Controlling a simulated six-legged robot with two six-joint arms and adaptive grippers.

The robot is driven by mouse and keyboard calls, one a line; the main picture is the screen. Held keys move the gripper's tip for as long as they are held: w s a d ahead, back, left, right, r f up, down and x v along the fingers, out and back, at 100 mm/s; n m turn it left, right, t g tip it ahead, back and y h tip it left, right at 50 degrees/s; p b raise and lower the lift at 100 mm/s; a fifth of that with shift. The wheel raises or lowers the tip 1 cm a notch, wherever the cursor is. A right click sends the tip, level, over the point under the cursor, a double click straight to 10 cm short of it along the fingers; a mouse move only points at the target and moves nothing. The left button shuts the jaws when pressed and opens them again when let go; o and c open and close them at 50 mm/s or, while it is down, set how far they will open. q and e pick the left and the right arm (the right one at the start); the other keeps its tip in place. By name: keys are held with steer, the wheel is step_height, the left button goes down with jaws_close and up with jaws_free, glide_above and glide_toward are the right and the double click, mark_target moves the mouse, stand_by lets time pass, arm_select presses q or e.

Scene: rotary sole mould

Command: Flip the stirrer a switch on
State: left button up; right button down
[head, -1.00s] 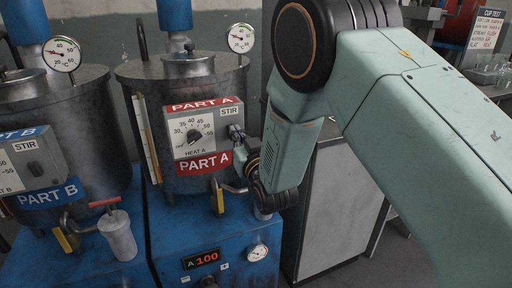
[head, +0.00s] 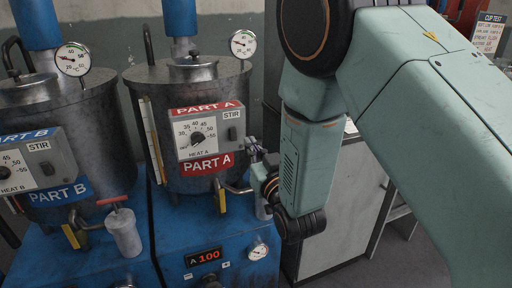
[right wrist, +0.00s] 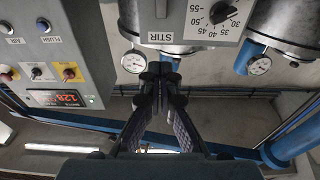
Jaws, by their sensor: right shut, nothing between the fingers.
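The stirrer A switch (head: 232,133) is a small dark lever below the STIR label, at the right of the grey PART A panel (head: 184,153). I cannot tell which way it is tipped. In the right wrist view the switch (right wrist: 162,9) shows at the top edge, partly cut off, next to the STIR label. My right gripper (head: 253,147) is shut and empty, right of the panel and a little below the switch, apart from it. Its closed fingertips (right wrist: 161,67) are below the STIR label in the right wrist view. My left gripper is not in view.
The PART A tank (head: 150,85) stands on a blue base with a display (head: 204,257) reading 100. The PART B tank (head: 110,110), with its own STIR panel (head: 33,160), is at left. A grey cabinet (head: 340,205) stands at right, behind my arm.

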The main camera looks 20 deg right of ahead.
steer(key=shift+s+r, duration=0.2)
steer(key=shift+s, duration=0.75)
steer(key=s+d+f+g, duration=0.1)
steer(key=s+f+g, duration=0.5)
steer(key=f, duration=0.5)
steer(key=s+d+f+g, duration=0.1)
steer(key=s+f+g, duration=0.5)
steer(key=f, duration=0.6)
steer(key=s+f+g, duration=0.3)
steer(key=s+f, duration=0.2)
steer(key=s, duration=0.8)
steer(key=s+d+f+g, duration=0.1)
steer(key=s+f+g, duration=0.3)
steer(key=s, duration=1)
step_height(320, 180, down, 2)
steer(key=shift+d+f+m+h, duration=0.2)
steer(key=shift+f+m+h, duration=0.1)
steer(key=shift+m, duration=0.1)
steer(key=shift+w+r, duration=0.1)
